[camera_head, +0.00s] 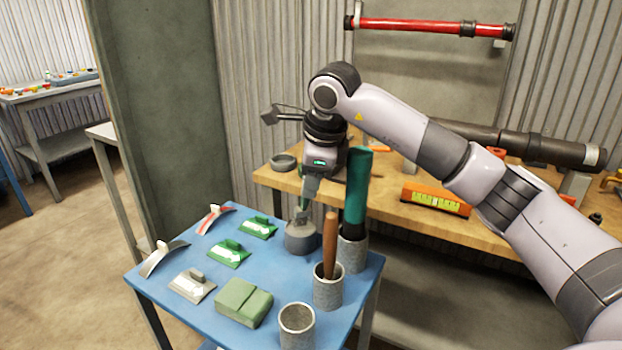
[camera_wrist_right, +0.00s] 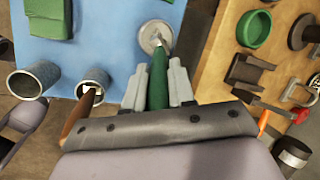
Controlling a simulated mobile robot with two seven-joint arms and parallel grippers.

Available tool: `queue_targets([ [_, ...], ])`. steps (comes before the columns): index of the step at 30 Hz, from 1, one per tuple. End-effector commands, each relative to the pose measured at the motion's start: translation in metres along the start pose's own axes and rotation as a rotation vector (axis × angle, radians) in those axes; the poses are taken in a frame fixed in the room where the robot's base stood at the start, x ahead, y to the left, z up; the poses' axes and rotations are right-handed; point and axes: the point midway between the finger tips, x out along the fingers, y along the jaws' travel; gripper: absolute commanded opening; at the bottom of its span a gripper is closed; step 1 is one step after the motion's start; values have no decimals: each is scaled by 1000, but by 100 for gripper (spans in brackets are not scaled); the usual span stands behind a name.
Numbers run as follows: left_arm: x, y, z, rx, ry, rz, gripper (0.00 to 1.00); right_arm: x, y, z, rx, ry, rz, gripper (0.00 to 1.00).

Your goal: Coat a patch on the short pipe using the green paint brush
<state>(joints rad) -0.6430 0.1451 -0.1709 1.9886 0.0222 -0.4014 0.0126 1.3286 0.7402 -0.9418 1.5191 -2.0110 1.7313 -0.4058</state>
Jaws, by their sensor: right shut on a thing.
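My right gripper (camera_head: 306,203) points down above the blue table and is shut on a green handle (camera_wrist_right: 158,82), which I take to be the green paint brush. The brush's lower end meets a grey round pot (camera_head: 301,237); I cannot tell how deep it sits. The pot also shows in the wrist view (camera_wrist_right: 155,38). A dark brown pipe (camera_head: 550,149) lies raised along the workbench, partly behind my right arm. A red pipe (camera_head: 420,27) is mounted on the back wall. I cannot tell which is the short pipe. My left gripper is not in view.
The blue table (camera_head: 165,285) also holds a thick teal-handled tool (camera_head: 357,180) and a brown-handled tool (camera_head: 330,245) in cups, an empty cup (camera_head: 297,325), a green block (camera_head: 244,302) and several trowel-like tools. An orange level (camera_head: 436,202) lies on the wooden workbench (camera_head: 385,207).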

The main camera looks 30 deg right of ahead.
Motion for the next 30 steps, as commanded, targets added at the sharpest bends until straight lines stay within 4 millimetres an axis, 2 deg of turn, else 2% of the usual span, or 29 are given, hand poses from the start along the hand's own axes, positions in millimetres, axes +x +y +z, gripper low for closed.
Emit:
queue_targets([
  [24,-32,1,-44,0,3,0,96,-60,-19,12,0,1,0,0],
  [30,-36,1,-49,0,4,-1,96,-66,-20,13,0,1,1,0],
])
